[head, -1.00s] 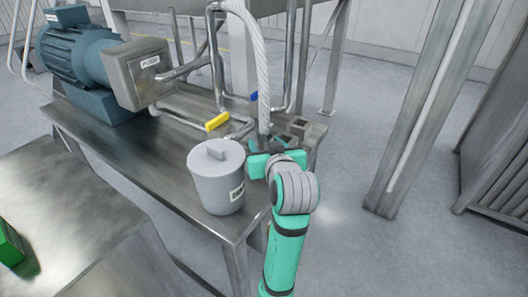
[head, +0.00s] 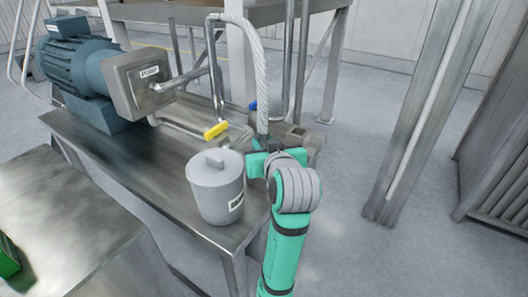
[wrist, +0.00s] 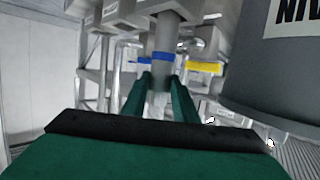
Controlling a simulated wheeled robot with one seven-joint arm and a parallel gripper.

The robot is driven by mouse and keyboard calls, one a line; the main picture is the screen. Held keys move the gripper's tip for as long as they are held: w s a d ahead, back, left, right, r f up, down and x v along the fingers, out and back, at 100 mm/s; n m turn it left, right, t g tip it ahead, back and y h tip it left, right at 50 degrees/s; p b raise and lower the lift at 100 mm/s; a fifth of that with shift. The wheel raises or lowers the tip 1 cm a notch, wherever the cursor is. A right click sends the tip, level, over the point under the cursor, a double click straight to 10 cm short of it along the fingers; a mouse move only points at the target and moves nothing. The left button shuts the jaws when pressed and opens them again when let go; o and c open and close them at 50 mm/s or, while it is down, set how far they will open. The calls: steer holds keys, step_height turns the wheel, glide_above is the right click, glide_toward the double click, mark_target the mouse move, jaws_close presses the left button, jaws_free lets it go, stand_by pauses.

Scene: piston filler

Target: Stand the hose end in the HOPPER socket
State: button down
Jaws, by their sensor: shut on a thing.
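My gripper (head: 264,150) is shut on the lower end of the pale ribbed hose (head: 261,85), which arches down from the pipework. In the wrist view the two green fingers (wrist: 160,90) stand on either side of the grey hose end (wrist: 157,102). The hose runs upright in the head view. My gripper and the hose hide part of the blocks. No HOPPER label can be read, and the hose tip's height over the blocks is unclear.
A grey lidded pot (head: 214,190) stands on the bench (head: 150,175) close left of my gripper; it looms at right in the wrist view (wrist: 275,80). A yellow valve handle (head: 215,131) and the pump (head: 140,78) are farther left.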

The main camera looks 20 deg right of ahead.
step_height(320, 180, up, 12)
steer(key=shift+r, duration=0.25)
stand_by(0.7)
stand_by(0.4)
